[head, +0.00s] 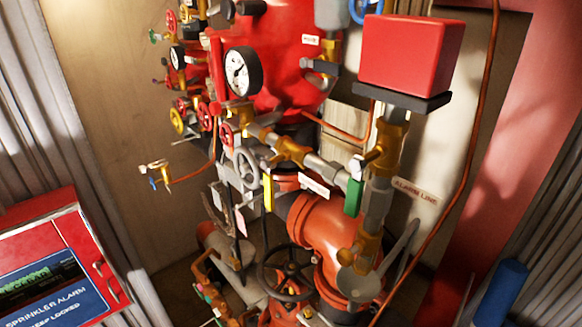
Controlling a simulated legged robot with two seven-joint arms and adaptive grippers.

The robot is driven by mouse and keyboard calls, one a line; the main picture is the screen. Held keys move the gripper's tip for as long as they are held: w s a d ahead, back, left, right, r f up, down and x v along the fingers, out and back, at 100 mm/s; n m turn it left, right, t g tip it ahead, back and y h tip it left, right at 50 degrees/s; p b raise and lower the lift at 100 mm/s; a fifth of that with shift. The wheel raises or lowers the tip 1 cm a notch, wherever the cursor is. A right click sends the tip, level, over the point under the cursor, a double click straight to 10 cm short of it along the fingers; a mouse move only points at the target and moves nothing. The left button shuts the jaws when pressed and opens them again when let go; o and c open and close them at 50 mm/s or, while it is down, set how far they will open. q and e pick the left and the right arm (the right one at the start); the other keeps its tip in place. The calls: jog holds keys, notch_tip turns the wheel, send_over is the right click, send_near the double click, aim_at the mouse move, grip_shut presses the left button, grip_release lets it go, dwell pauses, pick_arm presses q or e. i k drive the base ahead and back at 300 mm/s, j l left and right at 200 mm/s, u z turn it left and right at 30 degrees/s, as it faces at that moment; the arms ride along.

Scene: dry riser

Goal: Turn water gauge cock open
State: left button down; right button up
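A large round pressure gauge (241,71) with a white dial and black rim stands at the upper middle, in front of red pipework. A smaller gauge (178,58) is up to its left. Several small valves with red wheels and a yellow wheel (178,120) cluster at the left. I cannot tell which of these is the water gauge cock, or its position. Neither of my grippers is in view.
A red box (411,54) tops a brass and grey pipe at right. A yellow lever (268,192) and a green lever (354,196) hang from pipework. A black handwheel (287,272) is low in the middle. A red sprinkler alarm cabinet (45,262) occupies the lower left.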

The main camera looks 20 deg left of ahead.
aim_at(224, 136)
jog(key=j+u, duration=0.15)
jog(key=u, duration=0.95)
